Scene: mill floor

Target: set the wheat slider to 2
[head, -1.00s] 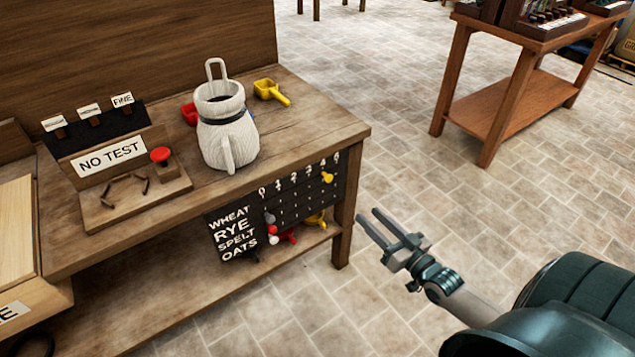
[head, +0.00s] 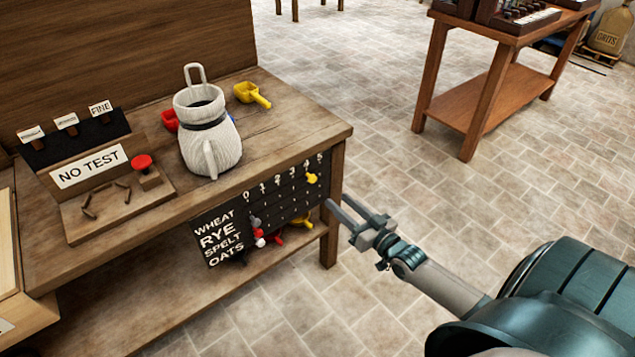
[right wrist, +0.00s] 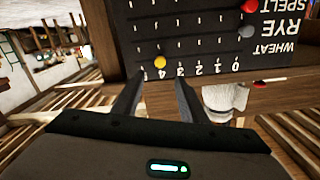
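The black slider board (head: 283,205) hangs under the workbench's front edge, with rows WHEAT, RYE, SPELT and OATS and a number scale starting at 0. The yellow wheat knob (head: 311,178) sits near the high-number end of the top row. In the right wrist view the board is upside down, and the yellow knob (right wrist: 160,62) shows just beyond the fingertips. My right gripper (head: 337,201) is open and empty, just right of the board near the table leg. Its two fingers (right wrist: 159,80) are apart, with the knob roughly between their lines. My left gripper is not in view.
Grey (head: 254,222) and red knobs sit at the board's low end.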

